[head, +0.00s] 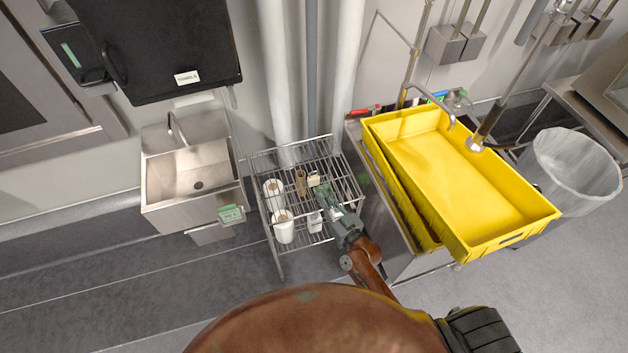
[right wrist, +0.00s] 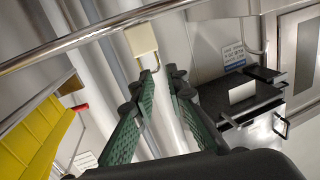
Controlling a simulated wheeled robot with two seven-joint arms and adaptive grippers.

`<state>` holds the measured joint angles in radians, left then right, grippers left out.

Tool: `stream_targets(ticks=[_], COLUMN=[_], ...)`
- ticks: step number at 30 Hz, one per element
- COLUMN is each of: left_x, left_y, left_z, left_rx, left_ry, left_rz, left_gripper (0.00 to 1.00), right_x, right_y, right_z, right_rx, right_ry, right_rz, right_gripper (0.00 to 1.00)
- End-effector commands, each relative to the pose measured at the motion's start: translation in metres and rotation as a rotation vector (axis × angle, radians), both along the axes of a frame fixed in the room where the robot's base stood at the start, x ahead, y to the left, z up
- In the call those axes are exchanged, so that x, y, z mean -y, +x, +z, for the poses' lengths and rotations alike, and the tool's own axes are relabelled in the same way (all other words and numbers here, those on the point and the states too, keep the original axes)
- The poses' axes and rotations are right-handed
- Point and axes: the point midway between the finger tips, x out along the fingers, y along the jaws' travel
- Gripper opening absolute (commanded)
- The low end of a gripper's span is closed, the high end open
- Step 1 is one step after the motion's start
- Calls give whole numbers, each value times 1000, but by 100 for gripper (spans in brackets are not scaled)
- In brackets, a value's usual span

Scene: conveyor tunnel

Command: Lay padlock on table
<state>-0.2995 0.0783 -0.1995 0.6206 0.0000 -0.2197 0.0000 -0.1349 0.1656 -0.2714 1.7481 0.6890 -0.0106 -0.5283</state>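A small cream padlock (head: 314,180) is at the wire rack's top level, just beyond my right gripper (head: 325,193). In the right wrist view the padlock (right wrist: 141,39) shows its pale square body, with its metal shackle pointing toward the fingers. The green fingers of the right gripper (right wrist: 161,73) are apart, with a gap between their tips. The shackle is close to the fingertips; I cannot tell whether it touches them. The wire rack (head: 348,165) is the table-like stand here. My left gripper is not in view.
White rolls (head: 272,188) and a brown item (head: 300,181) stand close by on the rack. A yellow crate (head: 425,150) sits on a steel table to the right. A steel sink (head: 190,172) is to the left. Pipes run behind the rack.

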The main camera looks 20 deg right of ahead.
Motion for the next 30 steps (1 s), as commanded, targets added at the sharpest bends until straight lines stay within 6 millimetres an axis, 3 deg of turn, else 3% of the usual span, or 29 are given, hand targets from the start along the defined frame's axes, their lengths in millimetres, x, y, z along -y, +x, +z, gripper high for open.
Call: stream_targets(ticks=[5, 21, 30], left_x=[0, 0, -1], left_y=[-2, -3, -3], left_z=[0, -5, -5], left_rx=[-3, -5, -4], left_ry=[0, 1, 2], left_rz=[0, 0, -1], left_gripper=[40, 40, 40], right_x=[3, -16, -17], right_y=[15, 78, 83], right_z=[5, -1, -1], right_rx=[40, 39, 38], right_ry=[11, 10, 10], right_rz=[-28, -28, -28], right_gripper=[14, 14, 14])
